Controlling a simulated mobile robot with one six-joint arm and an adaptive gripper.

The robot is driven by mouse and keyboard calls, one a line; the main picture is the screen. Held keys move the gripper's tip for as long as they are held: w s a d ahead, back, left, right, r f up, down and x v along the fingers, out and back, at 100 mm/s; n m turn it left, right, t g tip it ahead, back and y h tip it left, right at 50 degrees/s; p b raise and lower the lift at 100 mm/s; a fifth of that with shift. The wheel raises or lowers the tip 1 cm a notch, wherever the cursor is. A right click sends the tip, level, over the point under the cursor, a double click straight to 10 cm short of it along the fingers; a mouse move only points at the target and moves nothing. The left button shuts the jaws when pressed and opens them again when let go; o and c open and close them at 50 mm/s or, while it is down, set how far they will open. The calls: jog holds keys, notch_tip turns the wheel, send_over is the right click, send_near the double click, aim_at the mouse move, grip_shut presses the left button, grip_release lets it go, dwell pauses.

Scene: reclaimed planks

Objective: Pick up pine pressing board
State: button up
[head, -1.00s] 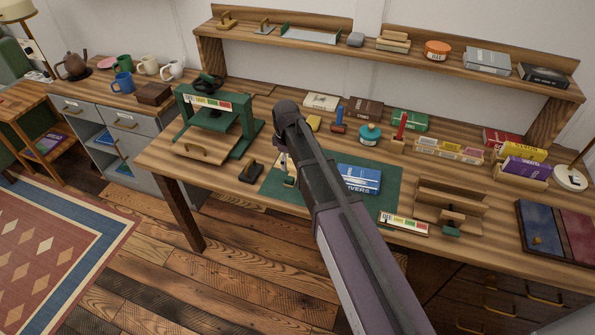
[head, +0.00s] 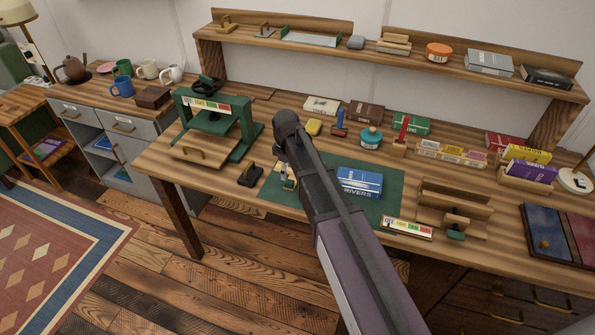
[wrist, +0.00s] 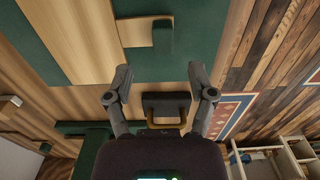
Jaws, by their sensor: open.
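A pale wooden board-like strip (wrist: 85,40) lies against green matting in the wrist view; I cannot tell for sure that it is the pine pressing board. A smaller pale wooden piece with a dark green block (wrist: 135,30) shows on the green mat beside it. In the head view my arm hides much of the green mat (head: 385,208). My gripper (wrist: 160,86) is open and empty above the bench. A dark block with a tan handle (wrist: 167,103) shows between its fingers from above; it also stands left of the mat in the head view (head: 250,175).
A green press (head: 245,130) with a wooden board (head: 205,150) stands to the left. A blue book (head: 360,182) lies on the mat. A wooden rack (head: 455,205) stands at right. Paler boards (head: 394,43) lie on the back shelf. Several small boxes and tools line the bench's back.

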aim_at(287, 181)
jog(key=shift+s+a+f+b, duration=0.1)
jog(key=shift+s+f+b, duration=0.05)
jog(key=shift+f+b, duration=2.3)
jog(key=shift+c, duration=0.2)
grip_shut()
